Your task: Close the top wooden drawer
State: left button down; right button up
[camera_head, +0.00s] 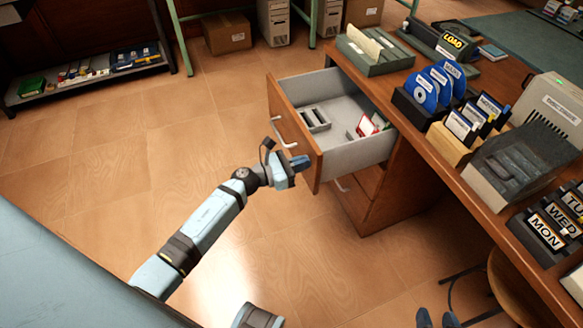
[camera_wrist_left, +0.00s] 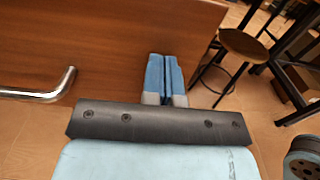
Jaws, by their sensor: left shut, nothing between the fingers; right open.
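The top wooden drawer (camera_head: 313,158) is pulled out from the wooden desk, its grey inside showing. Its silver handle (camera_head: 281,131) is on the front panel. My left gripper (camera_head: 301,163) is shut and empty, at the near right end of the drawer front, beside the handle. In the left wrist view its blue fingers (camera_wrist_left: 164,78) point at the wooden front panel (camera_wrist_left: 110,45), with the handle (camera_wrist_left: 45,95) to the left. I cannot tell whether they touch the panel. My right gripper (camera_head: 437,319) shows only its fingertips at the bottom edge, apart and empty.
Inside the drawer are a grey divided holder (camera_head: 314,119) and red-and-white items (camera_head: 367,127). A stool (camera_head: 515,290) stands at lower right, also in the left wrist view (camera_wrist_left: 243,45). Floor left of the drawer is clear.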

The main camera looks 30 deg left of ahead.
pick_arm(q)
jog(key=b, duration=0.4)
send_near(381, 136)
jog(key=f, duration=0.1)
jog(key=a+f, duration=0.2)
jog(key=shift+w+f, duration=0.25)
jog(key=shift+w, duration=0.1)
jog(key=b+x, duration=0.5)
jog(key=x, duration=0.6)
jog(key=shift+d, duration=0.1)
jog(key=shift+b+x, duration=0.65)
jog(key=shift+x, duration=0.1)
jog(key=shift+r, duration=0.35)
pick_arm(e)
jog(key=w+a+r+t+y, duration=0.2)
jog(key=a+r+t+y, duration=0.3)
jog(key=r, duration=0.7)
jog(key=shift+a+t, duration=0.45)
jog(key=shift+t, duration=0.35)
pick_arm(q)
jog(key=shift+w+r, duration=0.1)
jog(key=shift+r, duration=0.1)
